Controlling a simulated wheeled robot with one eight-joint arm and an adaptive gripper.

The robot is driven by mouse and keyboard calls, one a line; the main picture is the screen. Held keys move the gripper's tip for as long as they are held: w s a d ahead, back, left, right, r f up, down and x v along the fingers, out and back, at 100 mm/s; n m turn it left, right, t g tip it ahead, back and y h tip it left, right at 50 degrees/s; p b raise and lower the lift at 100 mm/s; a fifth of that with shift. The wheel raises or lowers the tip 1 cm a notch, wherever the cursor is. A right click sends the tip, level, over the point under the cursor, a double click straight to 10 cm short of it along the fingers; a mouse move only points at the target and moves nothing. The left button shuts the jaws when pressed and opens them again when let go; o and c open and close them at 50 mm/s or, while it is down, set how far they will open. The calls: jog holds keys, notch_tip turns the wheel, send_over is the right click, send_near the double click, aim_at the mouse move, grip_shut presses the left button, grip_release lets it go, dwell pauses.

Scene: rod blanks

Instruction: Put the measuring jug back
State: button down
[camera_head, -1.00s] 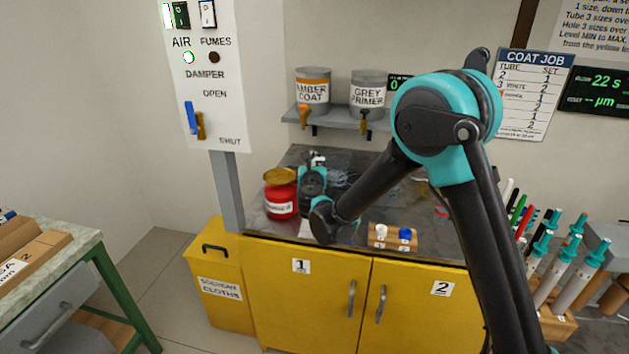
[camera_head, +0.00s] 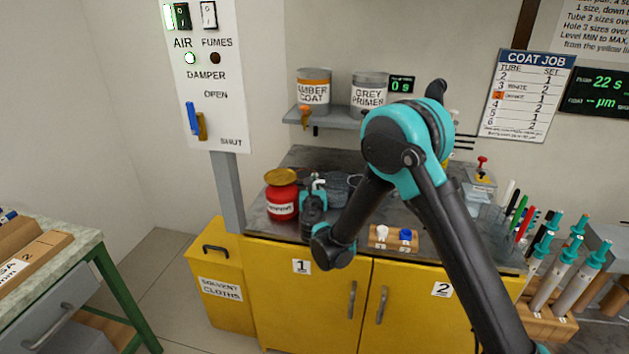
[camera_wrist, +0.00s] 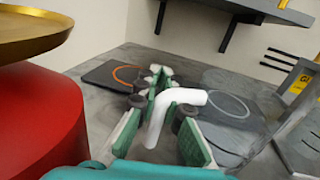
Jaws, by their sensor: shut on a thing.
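My gripper (camera_wrist: 172,100) is shut on the white, bent handle (camera_wrist: 180,98) of the measuring jug, with its green-padded fingers either side of it. The jug's body appears to be the grey see-through vessel (camera_wrist: 232,112) right of the fingers; its outline is faint. In the head view my gripper (camera_head: 315,184) is low over the bench, beside the red can, and the jug (camera_head: 337,188) shows dimly just right of it. I cannot tell whether the jug touches the bench.
The red can (camera_head: 282,203) with a wide gold top stands close left of my gripper. A shelf (camera_head: 335,117) with two paint tins hangs above. A dark pad with an orange ring (camera_wrist: 122,75) lies behind.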

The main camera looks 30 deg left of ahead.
jog(key=c, duration=1.6)
grip_release()
jog(key=shift+f, duration=0.1)
jog(key=shift+c, duration=0.2)
jog(key=v, duration=1.2)
